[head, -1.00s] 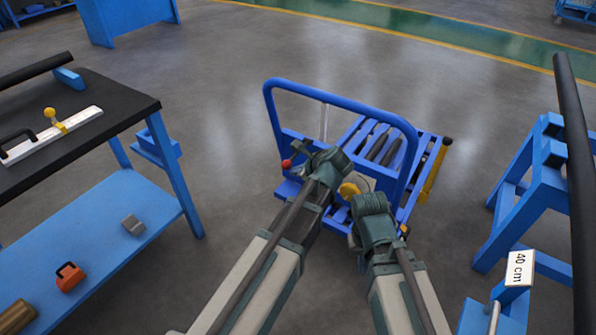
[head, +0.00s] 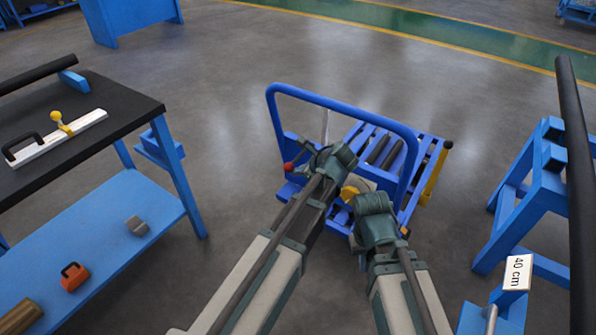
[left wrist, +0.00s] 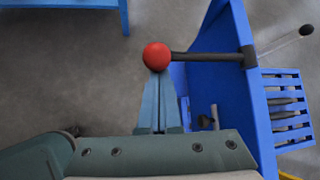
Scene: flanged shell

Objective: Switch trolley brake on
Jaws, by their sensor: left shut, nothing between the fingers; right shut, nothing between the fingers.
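The blue trolley (head: 342,104) stands on the floor ahead, its push handle toward me. On its left side is a brake lever with a red ball knob (head: 288,166). In the left wrist view the red knob (left wrist: 157,57) sits on a dark rod (left wrist: 205,56) running level to the trolley's blue frame (left wrist: 232,90). My left gripper (head: 303,160) is shut and empty beside the knob; in the left wrist view its fingertips (left wrist: 155,78) are right at the knob's underside. I cannot tell whether they touch. My right gripper (head: 358,238) is shut, low by the trolley's near side, its fingers mostly hidden.
A workbench (head: 130,95) with a blue lower shelf (head: 110,235) stands on the left. A yellow post with a black top (head: 437,172) stands at the trolley's right. Floor behind the trolley is clear.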

